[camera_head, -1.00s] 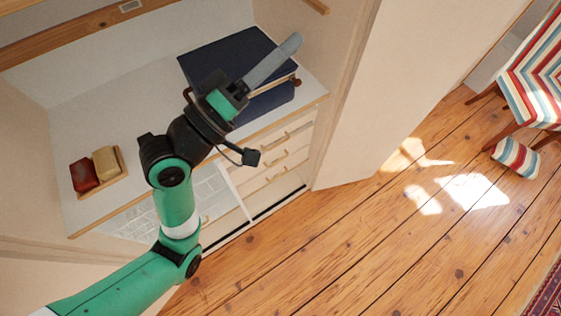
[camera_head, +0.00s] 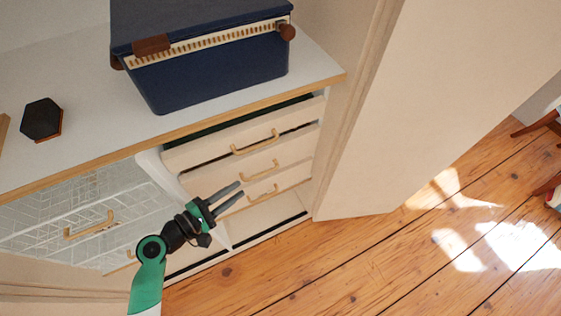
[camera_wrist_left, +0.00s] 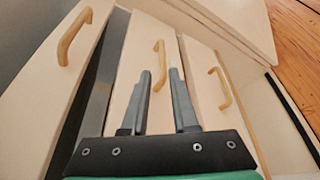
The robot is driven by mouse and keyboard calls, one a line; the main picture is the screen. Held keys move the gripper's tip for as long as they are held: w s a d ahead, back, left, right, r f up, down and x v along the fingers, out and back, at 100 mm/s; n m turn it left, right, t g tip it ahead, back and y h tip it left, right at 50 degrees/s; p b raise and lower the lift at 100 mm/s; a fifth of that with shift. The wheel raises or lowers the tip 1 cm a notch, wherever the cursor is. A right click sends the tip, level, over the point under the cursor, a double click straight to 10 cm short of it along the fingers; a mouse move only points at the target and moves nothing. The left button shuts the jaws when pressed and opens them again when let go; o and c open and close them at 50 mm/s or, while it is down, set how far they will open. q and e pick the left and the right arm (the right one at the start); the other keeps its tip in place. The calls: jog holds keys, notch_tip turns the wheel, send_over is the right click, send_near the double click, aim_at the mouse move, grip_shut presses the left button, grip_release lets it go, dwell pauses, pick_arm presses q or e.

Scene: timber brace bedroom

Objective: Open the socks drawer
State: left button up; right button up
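A stack of three pale drawers with wooden bar handles stands under the counter. The top drawer (camera_head: 205,152) stands slightly out, with a dark gap above its front. Below are the middle drawer (camera_head: 215,178) and the bottom drawer (camera_head: 285,181). I see no label showing which holds socks. My left gripper (camera_head: 242,194) is open and empty in front of the lower drawers. In the left wrist view its fingertips (camera_wrist_left: 160,72) point at the middle drawer's handle (camera_wrist_left: 158,50), which shows at and beyond the gap between them; contact is unclear. My right gripper is not in view.
A dark blue case (camera_head: 215,80) and a black hexagonal object (camera_head: 42,118) are on the counter (camera_head: 95,110). A pale panel (camera_head: 400,120) stands to the right; wooden floor (camera_head: 340,265) lies clear in front.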

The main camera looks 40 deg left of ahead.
aim_at(262, 173)
pick_arm(q)
jog(key=x, duration=0.3)
jog(key=b+x, duration=0.1)
jog(key=x, duration=0.3)
jog(key=b+x, duration=0.1)
jog(key=x, duration=0.2)
jog(key=shift+w+d+f, duration=0.15)
jog(key=shift+w+f, duration=0.1)
jog(key=shift+f, duration=0.05)
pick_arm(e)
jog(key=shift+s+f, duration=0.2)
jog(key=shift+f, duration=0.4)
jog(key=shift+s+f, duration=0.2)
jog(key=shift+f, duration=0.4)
pick_arm(q)
grip_shut()
